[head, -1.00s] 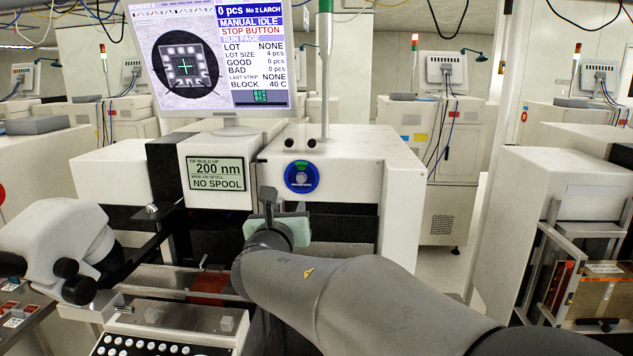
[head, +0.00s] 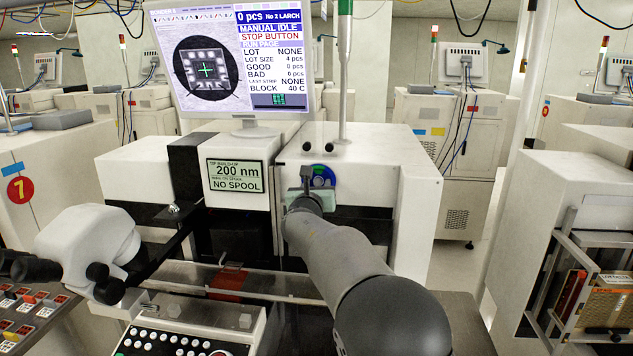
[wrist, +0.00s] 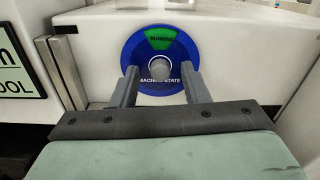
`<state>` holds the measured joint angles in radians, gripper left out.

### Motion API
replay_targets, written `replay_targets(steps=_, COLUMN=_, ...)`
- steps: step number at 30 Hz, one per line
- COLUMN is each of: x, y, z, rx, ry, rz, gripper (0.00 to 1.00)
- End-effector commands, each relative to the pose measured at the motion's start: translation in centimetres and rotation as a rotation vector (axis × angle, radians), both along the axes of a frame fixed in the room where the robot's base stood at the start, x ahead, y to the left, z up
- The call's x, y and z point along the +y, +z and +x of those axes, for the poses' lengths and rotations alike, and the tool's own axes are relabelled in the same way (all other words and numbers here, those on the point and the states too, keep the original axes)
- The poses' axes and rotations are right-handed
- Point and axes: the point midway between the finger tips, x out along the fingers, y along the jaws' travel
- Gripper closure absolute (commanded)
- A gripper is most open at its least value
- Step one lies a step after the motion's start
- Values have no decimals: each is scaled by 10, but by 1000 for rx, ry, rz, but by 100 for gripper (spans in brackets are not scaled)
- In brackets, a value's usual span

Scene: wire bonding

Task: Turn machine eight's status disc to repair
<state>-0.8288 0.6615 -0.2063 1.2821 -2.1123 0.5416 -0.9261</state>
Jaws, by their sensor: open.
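The status disc (wrist: 160,48) is a blue round plate on the white machine front, with a grey knob (wrist: 159,70) at its centre. A green window at its top reads "RUNNING", and "MACHINE STATE" is printed below the knob. My gripper (wrist: 160,78) is open, its two fingers on either side of the knob with gaps showing; I cannot tell how deep they reach. In the head view the disc (head: 327,171) is partly hidden behind my gripper (head: 306,172).
The monitor (head: 300,50) stands above, and a "NO SPOOL" display (head: 236,176) is left of the disc. A white microscope head (head: 90,240) and a keypad (head: 165,342) are at lower left. A red "7" sign (head: 20,190) marks the left neighbour.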

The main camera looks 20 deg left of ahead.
Motion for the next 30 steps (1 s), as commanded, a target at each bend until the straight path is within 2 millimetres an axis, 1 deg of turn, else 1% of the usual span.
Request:
replay_targets(steps=3, x=1, y=0, z=4, rx=0, ry=0, rz=0, gripper=59)
replay_targets(steps=9, x=1, y=0, z=4, rx=0, ry=0, rz=1, gripper=59)
replay_targets(steps=10, x=1, y=0, z=4, rx=0, ry=0, rz=0, gripper=61)
replay_targets(steps=11, x=1, y=0, z=4, rx=0, ry=0, rz=1, gripper=70)
replay_targets(steps=12, x=1, y=0, z=4, rx=0, ry=0, rz=1, gripper=81)
replay_targets(steps=14, x=0, y=0, z=4, rx=0, ry=0, rz=1, gripper=98)
replay_targets(steps=15, x=0, y=0, z=4, rx=0, ry=0, rz=1, gripper=100)
replay_targets(steps=23, x=0, y=-2, z=3, rx=3, ry=0, rz=16, gripper=100)
replay_targets(steps=30, x=0, y=-5, z=4, rx=25, ry=-1, rz=113, gripper=100)
